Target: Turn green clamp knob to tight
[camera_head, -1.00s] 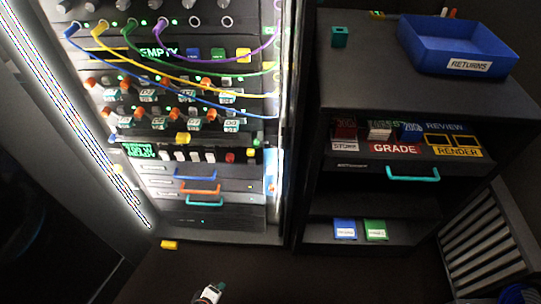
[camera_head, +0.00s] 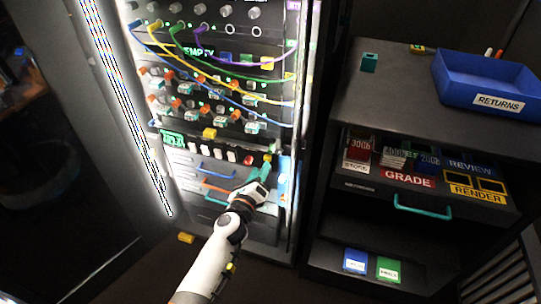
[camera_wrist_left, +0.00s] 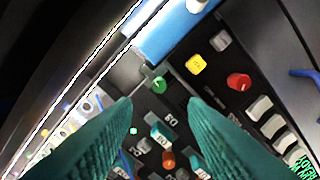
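The green clamp knob (camera_wrist_left: 159,85) is a small round knob with a pale mark on the dark rack panel. In the left wrist view it lies just ahead of and between the two fingertips, apparently clear of both. My left gripper (camera_wrist_left: 160,103) has teal fingers that stand apart with nothing held between them. In the head view the left gripper (camera_head: 264,173) is in front of the rack's lower right part, and the knob is hard to make out there. My right gripper is not in view.
A yellow button (camera_wrist_left: 196,64) and a red knob (camera_wrist_left: 239,82) sit beside the green knob. A blue part (camera_wrist_left: 175,28) borders the panel. Patch cables (camera_head: 225,75) hang across the rack above. A dark cabinet (camera_head: 400,110) with a blue returns tray (camera_head: 480,95) stands to the right.

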